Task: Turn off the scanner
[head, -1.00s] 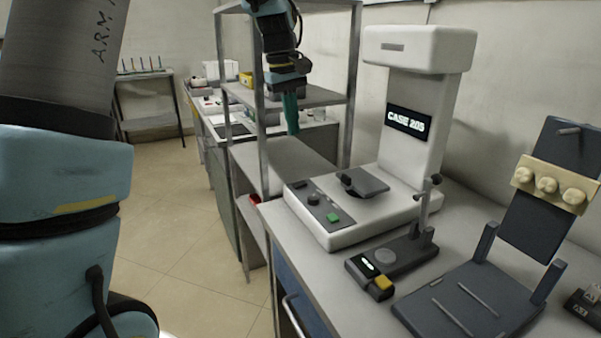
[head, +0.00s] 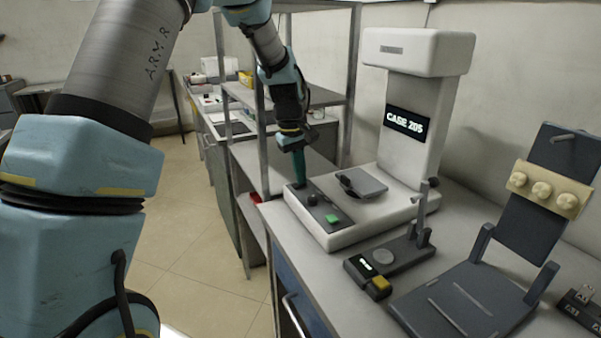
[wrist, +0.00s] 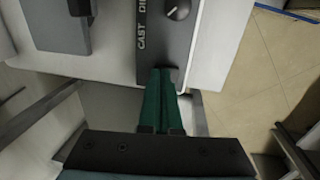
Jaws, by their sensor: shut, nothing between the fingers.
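The scanner (head: 412,155) is a tall white machine on the bench, with a lit screen reading "CASE 205" (head: 407,121). Its dark control panel (head: 322,209) carries a black knob (head: 312,200) and a green button (head: 333,218). In the wrist view the panel (wrist: 162,45) shows the lettering "CAST DI" and the knob (wrist: 178,9). My gripper (head: 299,184) has its green fingers shut and empty, tips down at the panel's far end. In the wrist view the fingertips (wrist: 160,72) overlap a small dark part at that end; I cannot tell whether they touch it.
A small dark device with a yellow button (head: 382,283) stands in front of the scanner. A dark stand with a cream block (head: 543,190) is at the right. A metal shelf rack (head: 262,120) rises close behind my gripper. The floor at left is open.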

